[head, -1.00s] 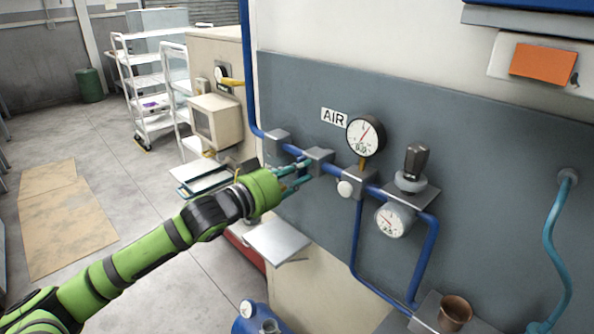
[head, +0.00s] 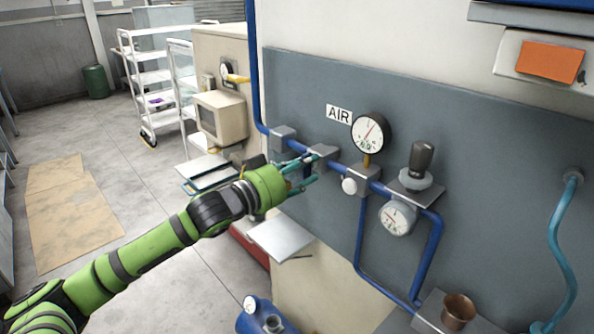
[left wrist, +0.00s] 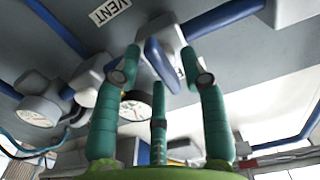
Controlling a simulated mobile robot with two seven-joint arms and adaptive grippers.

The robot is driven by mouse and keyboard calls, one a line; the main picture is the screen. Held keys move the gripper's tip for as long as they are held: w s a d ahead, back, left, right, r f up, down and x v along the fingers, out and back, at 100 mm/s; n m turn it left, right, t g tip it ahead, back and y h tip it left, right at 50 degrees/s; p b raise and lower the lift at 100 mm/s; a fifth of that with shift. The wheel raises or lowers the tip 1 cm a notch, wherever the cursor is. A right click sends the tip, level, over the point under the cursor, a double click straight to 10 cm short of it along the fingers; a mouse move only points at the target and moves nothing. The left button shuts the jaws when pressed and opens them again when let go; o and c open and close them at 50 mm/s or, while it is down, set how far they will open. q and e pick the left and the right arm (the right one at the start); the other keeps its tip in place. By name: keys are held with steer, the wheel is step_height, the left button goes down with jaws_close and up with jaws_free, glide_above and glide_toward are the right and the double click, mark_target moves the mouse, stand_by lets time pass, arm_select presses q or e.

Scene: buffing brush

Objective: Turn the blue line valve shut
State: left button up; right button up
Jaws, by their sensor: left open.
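The blue line (head: 273,144) runs along the grey wall panel under the AIR label. Its grey valve block (head: 322,152) is just beyond my left gripper (head: 308,170). In the left wrist view, a blue valve handle (left wrist: 161,65) lies between the spread teal fingers of the left gripper (left wrist: 160,75). The fingers are open around the handle, with no clear grip on it. In the head view the fingers largely hide the handle. My right gripper is not in view.
To the right on the line are a round gauge (head: 370,132), a white knob (head: 349,186) and a regulator with a black knob (head: 421,160). A copper cup (head: 458,311) stands at the lower right. A metal shelf plate (head: 281,238) juts out below my gripper.

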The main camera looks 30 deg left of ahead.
arm_select(q)
steer(key=shift+s+a+f, duration=0.15)
steer(key=shift+s+a, duration=0.05)
steer(key=shift+s, duration=0.15)
steer(key=v, duration=1.1)
steer(key=shift+s+d, duration=0.1)
stand_by(0.4)
